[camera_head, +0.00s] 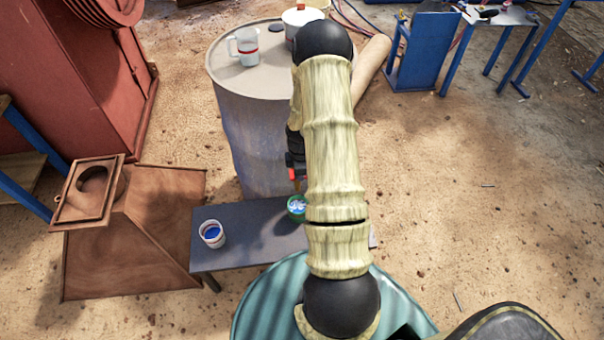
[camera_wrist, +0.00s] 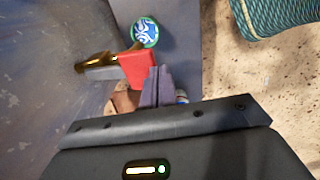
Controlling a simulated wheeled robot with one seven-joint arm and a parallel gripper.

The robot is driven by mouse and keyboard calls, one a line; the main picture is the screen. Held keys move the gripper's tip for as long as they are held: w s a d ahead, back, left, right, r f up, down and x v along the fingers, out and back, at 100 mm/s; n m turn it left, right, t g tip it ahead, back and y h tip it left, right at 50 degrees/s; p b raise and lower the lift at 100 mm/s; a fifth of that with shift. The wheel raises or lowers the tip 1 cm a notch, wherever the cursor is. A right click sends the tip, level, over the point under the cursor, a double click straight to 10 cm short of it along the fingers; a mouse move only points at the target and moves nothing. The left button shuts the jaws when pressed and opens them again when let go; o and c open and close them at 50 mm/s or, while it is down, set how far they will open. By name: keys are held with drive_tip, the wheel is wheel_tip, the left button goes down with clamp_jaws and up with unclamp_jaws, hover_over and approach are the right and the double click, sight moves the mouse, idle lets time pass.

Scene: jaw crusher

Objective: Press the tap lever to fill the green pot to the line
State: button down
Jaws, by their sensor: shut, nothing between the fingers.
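The green pot (camera_head: 296,207) stands on the low grey bench, partly hidden by my arm in the head view. In the wrist view the green pot (camera_wrist: 145,32) shows from above with swirled blue and white inside. The brass tap (camera_wrist: 96,65) comes out of the barrel side, its spout end by the pot. The red tap lever (camera_wrist: 138,68) lies right at my fingertips. My gripper (camera_wrist: 156,86) is shut and empty, its tips overlapping the lever's edge; I cannot tell if they press it. The fill line is not visible.
A white pot with blue contents (camera_head: 212,236) stands left on the grey bench (camera_head: 240,246). The big barrel (camera_head: 255,140) rises behind, with a clear jug (camera_head: 244,47) on top. A brown hopper (camera_head: 135,240) stands left. Open dirt lies to the right.

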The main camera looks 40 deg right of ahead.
wheel_tip(320, 180, up, 9)
drive_tip(key=s+a, duration=0.1)
drive_tip(key=shift+s+f, duration=0.2)
drive_tip(key=shift+s, duration=0.05)
drive_tip(key=shift+a, duration=0.1)
idle(0.4)
drive_tip(key=s+a+r+m+t, duration=0.1)
drive_tip(key=s+a+r+m, duration=0.4)
drive_tip(key=a+r, duration=0.3)
drive_tip(key=s+a+r+m+t, duration=0.1)
drive_tip(key=s+a+r+m, duration=0.4)
drive_tip(key=a, duration=0.6)
wheel_tip(320, 180, up, 3)
drive_tip(key=m, duration=0.2)
drive_tip(key=shift+s+a+m, duration=0.2)
drive_tip(key=shift+a+m, duration=0.1)
drive_tip(key=shift+m, duration=0.1)
drive_tip(key=shift+w+d+r, duration=0.1)
drive_tip(key=shift+d, duration=0.05)
